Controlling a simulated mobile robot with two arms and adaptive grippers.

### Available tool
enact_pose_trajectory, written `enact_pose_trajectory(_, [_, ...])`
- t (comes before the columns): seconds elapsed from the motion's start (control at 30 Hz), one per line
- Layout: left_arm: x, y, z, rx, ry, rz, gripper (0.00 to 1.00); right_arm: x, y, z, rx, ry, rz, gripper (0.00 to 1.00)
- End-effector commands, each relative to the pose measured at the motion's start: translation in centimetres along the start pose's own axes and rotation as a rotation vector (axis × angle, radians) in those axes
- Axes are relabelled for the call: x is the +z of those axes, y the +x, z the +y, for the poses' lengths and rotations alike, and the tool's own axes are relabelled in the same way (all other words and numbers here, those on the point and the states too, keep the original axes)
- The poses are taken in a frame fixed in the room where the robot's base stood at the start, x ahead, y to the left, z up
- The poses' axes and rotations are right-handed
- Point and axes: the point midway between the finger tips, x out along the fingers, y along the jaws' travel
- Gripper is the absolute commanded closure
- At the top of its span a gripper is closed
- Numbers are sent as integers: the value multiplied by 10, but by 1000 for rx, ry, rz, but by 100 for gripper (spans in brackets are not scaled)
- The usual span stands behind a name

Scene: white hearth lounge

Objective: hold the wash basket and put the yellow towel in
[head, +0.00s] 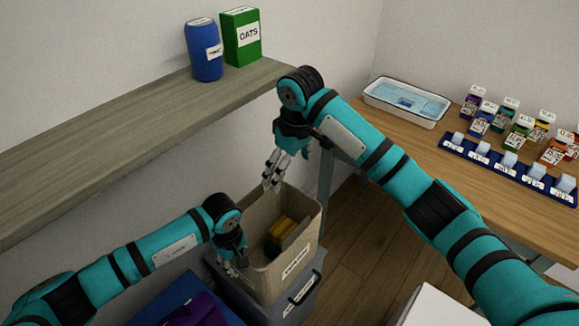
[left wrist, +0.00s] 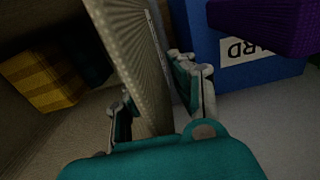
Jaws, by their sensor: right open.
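The beige wash basket (head: 297,262) with a white label stands upright on a grey bin. The yellow towel (head: 284,226) lies inside it, beside something dark; it also shows in the left wrist view (left wrist: 42,80), striped, on the inner side of the basket wall (left wrist: 135,50). My left gripper (head: 232,265) is at the basket's left wall. In the left wrist view its fingers (left wrist: 152,105) are on either side of that wall, closed on it. My right gripper (head: 271,178) is open and empty, pointing down above the basket's back part.
A grey bin (head: 298,299) is under the basket. A blue box (head: 180,293) with purple cloth (head: 195,312) is at the left. A shelf (head: 120,128) holds a blue canister (head: 204,52) and green oats box (head: 241,38). The right table (head: 400,145) holds a tray (head: 406,101) and several jars.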

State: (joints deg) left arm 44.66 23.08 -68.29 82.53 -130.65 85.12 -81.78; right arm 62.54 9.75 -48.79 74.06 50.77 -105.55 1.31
Motion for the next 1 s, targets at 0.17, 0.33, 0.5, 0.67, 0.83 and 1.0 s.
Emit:
enact_pose_trajectory(0.17, [0,0,0,0,0,0,67,0,0,0,0,0,0,0])
enact_pose_trajectory(0.33, [0,-2,0,0,0,0,67,0,0,0,0,0,0,0])
enact_pose_trajectory(0.5, [-1,-22,1,3,0,3,67,0,0,0,0,0,0,0])
enact_pose_trajectory(0.67, [-2,-56,1,4,1,3,67,0,0,0,0,0,0,0])
enact_pose_trajectory(0.83, [-1,-91,1,3,2,2,67,0,0,0,0,0,0,0])
enact_pose_trajectory(1.0, [-1,-112,0,1,0,2,67,0,0,0,0,0,0,0])
